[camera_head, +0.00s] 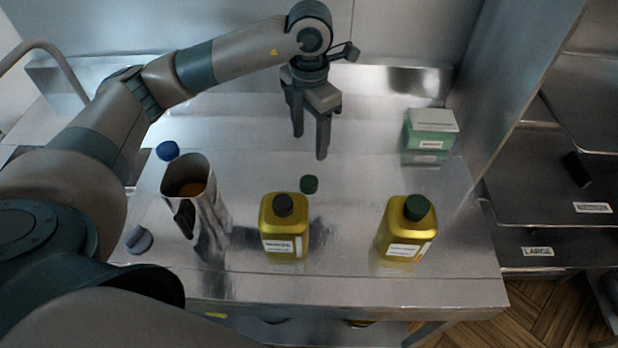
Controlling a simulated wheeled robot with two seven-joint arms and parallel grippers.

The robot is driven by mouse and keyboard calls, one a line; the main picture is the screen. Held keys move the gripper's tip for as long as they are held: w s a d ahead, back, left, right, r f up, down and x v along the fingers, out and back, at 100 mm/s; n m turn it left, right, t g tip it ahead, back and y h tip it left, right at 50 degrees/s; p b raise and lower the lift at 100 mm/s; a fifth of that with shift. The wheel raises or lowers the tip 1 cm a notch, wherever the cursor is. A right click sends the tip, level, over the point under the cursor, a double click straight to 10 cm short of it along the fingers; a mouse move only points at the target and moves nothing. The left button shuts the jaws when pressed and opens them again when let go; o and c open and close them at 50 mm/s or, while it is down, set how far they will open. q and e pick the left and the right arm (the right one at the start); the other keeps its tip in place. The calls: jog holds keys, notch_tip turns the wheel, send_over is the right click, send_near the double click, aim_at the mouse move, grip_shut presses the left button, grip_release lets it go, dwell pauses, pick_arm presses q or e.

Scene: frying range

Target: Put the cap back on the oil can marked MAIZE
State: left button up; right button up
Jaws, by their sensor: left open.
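Two yellow oil cans stand upright on the steel counter. The left can (284,230) has a black cap on top, and the right can (406,232) has a dark green cap on top. The white labels on both are too small to read surely, so I cannot tell which is MAIZE. A loose dark green cap (309,184) lies on the counter behind the left can. My left gripper (310,146) is open and empty, pointing down above the counter, behind the loose cap and apart from it. My right gripper is not in view.
An open metal container (190,185) with something orange-brown inside stands left of the cans. A blue cap (167,150) and a grey round piece (139,240) lie near it. A green and white box (431,132) stands at the back right, near a steel side panel (515,80).

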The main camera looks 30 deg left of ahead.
pick_arm(q)
jog(key=p, duration=0.2)
send_over(309, 181)
jog(key=f, duration=0.3)
jog(key=w+f, duration=0.1)
jog(key=f, duration=0.1)
jog(key=shift+a+f, duration=0.2)
jog(key=shift+f, duration=0.7)
jog(key=shift+s+d+f+p, duration=0.15)
jog(key=shift+s+f+p, duration=0.3)
jog(key=shift+f+p, duration=0.55)
jog(key=shift+s+f+p, duration=0.1)
jog(key=shift+f+p, duration=0.65)
jog(key=shift+f, duration=0.1)
jog(key=shift+d+f, duration=0.1)
jog(key=shift+f, duration=0.65)
